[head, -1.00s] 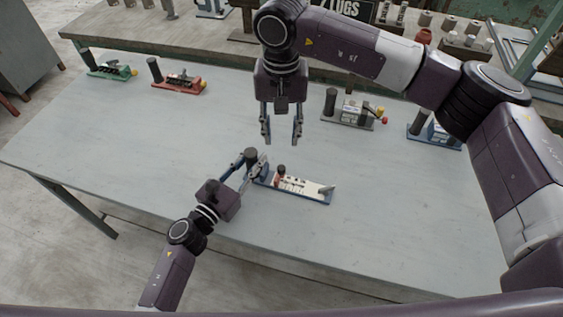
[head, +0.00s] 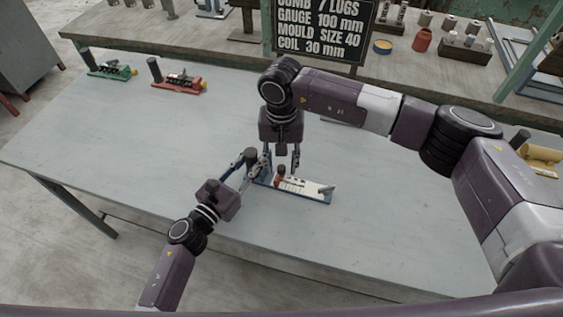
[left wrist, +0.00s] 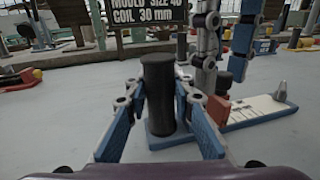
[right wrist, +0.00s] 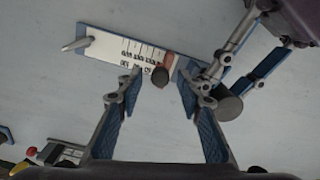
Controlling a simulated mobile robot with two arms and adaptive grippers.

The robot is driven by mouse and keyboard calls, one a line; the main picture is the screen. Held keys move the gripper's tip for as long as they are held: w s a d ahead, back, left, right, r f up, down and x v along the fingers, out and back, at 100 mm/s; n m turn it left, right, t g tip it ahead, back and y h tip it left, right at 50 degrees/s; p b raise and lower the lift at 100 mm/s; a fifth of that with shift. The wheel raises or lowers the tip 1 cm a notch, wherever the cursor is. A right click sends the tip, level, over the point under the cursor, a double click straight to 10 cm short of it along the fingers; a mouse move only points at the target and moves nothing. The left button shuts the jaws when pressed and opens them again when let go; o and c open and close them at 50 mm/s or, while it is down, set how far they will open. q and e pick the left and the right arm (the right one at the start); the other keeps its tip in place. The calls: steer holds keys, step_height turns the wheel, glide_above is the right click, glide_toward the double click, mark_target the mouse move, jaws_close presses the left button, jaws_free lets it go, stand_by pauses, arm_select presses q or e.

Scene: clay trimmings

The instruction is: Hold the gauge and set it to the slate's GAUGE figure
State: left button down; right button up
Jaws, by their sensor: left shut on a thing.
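The gauge (head: 312,189) has a blue base, a white marked scale, a black upright post, a red-brown slider with a dark knob (right wrist: 160,76), and a grey peg at the far end. My left gripper (left wrist: 160,110) is shut on the black post (left wrist: 159,85). My right gripper (right wrist: 158,72) is open, pointing down, its fingers either side of the slider knob with gaps showing. The slider stands at the post end of the scale (right wrist: 118,50); its figures are too small to read. The slate (head: 322,27) reads "GAUGE 100 mm".
A green device (head: 108,70) and a red one (head: 179,86) stand at the table's back left. A yellow device (head: 541,155) is at the right, partly behind my right arm. A back bench holds a red jar (head: 421,40) and a blue-rimmed tin (head: 382,47). The table's front left is clear.

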steer(key=shift+c, duration=0.4)
jaws_close()
steer(key=d, duration=0.2)
steer(key=s+d, duration=0.1)
steer(key=d, duration=0.1)
steer(key=s+d, duration=0.1)
steer(key=d, duration=0.1)
steer(key=shift+s+d, duration=0.25)
steer(key=shift+d, duration=0.1)
arm_select(q)
steer(key=shift+a, duration=0.1)
arm_select(e)
steer(key=shift+o, duration=0.4)
jaws_free()
